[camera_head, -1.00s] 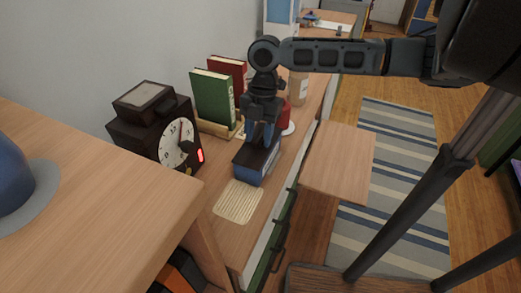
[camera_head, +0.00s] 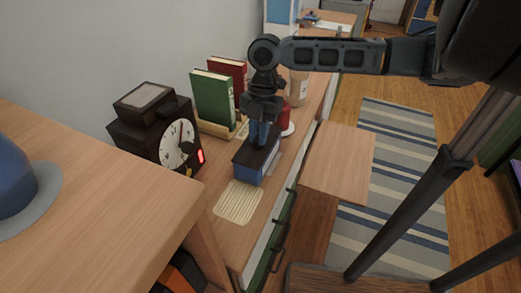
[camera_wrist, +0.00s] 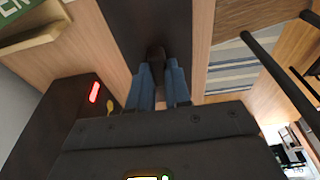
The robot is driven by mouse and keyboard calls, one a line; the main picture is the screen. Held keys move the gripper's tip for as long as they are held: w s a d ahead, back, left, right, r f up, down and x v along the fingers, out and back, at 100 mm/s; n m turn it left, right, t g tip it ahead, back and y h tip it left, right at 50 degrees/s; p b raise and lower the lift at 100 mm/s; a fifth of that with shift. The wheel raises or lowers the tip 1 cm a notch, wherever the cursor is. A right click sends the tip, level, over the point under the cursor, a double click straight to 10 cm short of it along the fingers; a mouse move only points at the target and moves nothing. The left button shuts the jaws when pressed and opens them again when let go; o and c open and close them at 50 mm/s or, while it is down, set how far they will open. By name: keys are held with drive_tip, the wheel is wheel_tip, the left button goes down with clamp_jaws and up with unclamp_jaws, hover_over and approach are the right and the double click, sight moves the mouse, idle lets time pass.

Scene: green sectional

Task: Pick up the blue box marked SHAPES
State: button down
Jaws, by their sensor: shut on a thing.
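The blue box (camera_head: 250,170) with a dark top sits on the narrow wooden cabinet top, behind a pale ribbed mat. I cannot read its marking. Its dark top (camera_wrist: 146,22) fills the upper middle of the wrist view. My gripper (camera_head: 262,142) points down onto the box from above. In the wrist view, the blue fingers of my gripper (camera_wrist: 159,75) are closed around a small dark part (camera_wrist: 157,55) on top of the box. The box appears to rest on the surface, and the fingers hide part of its top.
A dark clock (camera_head: 150,125) stands left of the box. A green book (camera_head: 212,98) and a red book (camera_head: 228,70) stand in a wooden rack behind. A red object (camera_head: 284,117) and a cup (camera_head: 298,88) are close behind the gripper. The ribbed mat (camera_head: 238,202) lies in front.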

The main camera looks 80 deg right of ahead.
drive_tip(key=shift+r+p, duration=1.9)
drive_tip(key=shift+r, duration=0.85)
